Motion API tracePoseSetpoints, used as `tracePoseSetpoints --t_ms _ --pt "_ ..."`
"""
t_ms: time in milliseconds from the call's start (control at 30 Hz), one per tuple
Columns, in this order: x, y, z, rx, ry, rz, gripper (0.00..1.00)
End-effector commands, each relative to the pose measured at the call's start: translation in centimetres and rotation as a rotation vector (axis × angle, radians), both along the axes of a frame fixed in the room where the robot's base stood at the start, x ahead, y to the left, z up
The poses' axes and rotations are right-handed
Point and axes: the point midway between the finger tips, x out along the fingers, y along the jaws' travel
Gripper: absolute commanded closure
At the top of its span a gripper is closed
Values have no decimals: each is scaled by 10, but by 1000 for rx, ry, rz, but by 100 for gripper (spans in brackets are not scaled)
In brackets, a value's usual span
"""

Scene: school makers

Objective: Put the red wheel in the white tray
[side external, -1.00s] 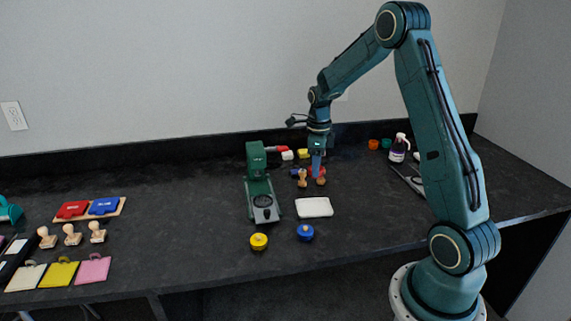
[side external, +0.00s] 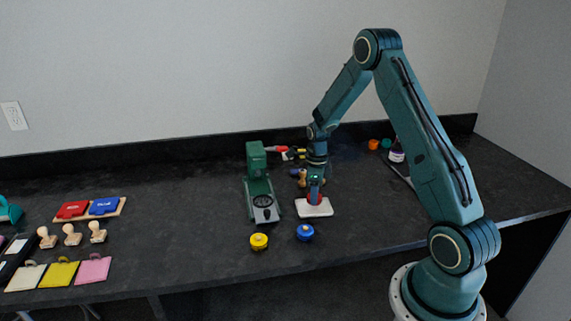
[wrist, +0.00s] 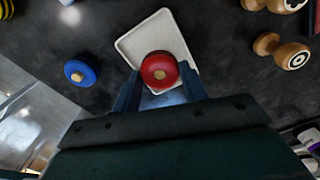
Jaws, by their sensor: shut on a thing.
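The red wheel (wrist: 160,71) is between my fingertips in the wrist view, with a pale wooden hub at its middle. My gripper (wrist: 160,84) is shut on it. In the side view my gripper (side external: 314,196) points down over the white tray (side external: 325,210), with a little red of the wheel (side external: 314,199) showing between the fingers. The white tray also shows under the wheel in the wrist view (wrist: 135,42). The wheel is over the tray; I cannot tell whether it touches the tray's floor.
A blue wheel (side external: 305,232) and a yellow wheel (side external: 258,241) stand in front of the tray. A green press-like machine (side external: 259,185) stands to its left. Wooden stamps (wrist: 288,50) lie behind the tray.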

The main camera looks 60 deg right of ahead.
Motion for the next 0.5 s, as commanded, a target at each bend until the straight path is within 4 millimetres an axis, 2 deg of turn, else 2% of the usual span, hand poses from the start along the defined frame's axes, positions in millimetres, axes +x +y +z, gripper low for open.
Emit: tracePoseSetpoints --t_ms 200,500 --pt "0 0 -21 0 0 0 83" --pt "0 0 -22 -1 -1 0 83"
